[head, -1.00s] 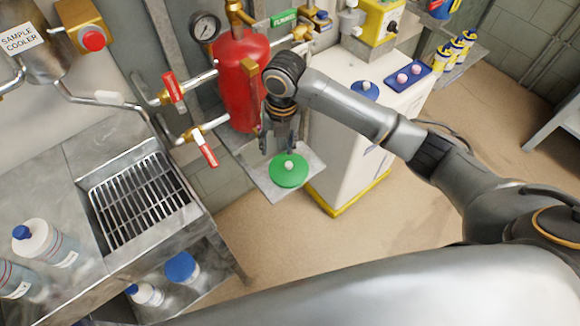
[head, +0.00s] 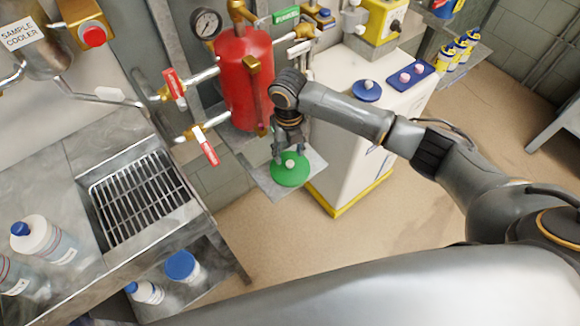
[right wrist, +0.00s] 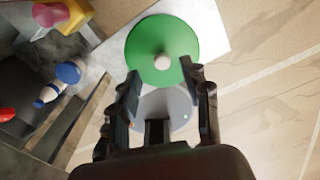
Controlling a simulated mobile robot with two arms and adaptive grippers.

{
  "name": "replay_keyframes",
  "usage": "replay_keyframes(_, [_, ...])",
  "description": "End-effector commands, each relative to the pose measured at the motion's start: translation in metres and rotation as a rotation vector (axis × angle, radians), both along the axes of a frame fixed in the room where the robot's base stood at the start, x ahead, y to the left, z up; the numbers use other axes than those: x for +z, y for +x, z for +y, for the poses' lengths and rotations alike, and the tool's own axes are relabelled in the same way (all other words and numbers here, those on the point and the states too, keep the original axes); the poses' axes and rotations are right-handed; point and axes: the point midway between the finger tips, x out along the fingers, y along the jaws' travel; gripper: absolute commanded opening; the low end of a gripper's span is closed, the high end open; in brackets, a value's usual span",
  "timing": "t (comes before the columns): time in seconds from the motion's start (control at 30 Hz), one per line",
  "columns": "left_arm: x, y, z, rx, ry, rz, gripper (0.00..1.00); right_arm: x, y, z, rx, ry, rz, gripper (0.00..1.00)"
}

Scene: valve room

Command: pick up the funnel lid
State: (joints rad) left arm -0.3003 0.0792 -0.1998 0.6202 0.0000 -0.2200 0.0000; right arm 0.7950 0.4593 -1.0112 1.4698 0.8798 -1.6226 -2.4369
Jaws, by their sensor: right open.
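The funnel lid looks to be the green disc with a pale round knob (head: 290,170), lying on a small grey plate (head: 262,180) below the red tank. It also shows in the right wrist view, where the green disc (right wrist: 160,40) lies just beyond my fingertips. My right gripper (head: 290,153) is open and points down over the lid's far edge. In the right wrist view the fingers (right wrist: 163,78) stand apart, with the knob beyond the gap between them and nothing held. My left gripper is not in view.
The red tank (head: 245,80) with red-handled valves stands close behind my right gripper. A white cabinet (head: 345,150) is to the right, with a blue knobbed disc (head: 367,90) on it. A sink with a grate (head: 140,195) and bottles are left. The floor in front is clear.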

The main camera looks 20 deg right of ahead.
Motion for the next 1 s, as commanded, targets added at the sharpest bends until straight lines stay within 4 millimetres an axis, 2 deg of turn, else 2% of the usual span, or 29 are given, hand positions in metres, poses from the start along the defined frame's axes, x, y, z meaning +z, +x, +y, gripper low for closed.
replay_keyframes(0.2, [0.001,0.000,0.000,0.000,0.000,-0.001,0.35,-0.032,-0.002,-0.003,-0.001,0.000,0.002,0.47])
replay_keyframes(0.5, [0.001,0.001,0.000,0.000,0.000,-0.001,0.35,-0.038,-0.002,-0.003,0.000,-0.001,0.000,0.47])
replay_keyframes(0.53, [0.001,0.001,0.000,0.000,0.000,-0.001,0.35,-0.038,-0.002,-0.003,0.000,-0.001,0.000,0.45])
replay_keyframes(0.7, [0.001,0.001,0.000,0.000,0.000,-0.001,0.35,-0.038,-0.002,-0.003,0.000,-0.001,0.000,0.11])
replay_keyframes(0.77, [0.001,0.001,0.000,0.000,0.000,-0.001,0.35,-0.038,-0.002,-0.003,0.000,-0.001,0.000,0.00])
replay_keyframes(1.0, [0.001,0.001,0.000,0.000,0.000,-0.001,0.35,-0.038,-0.002,-0.003,0.000,-0.001,0.000,0.00])
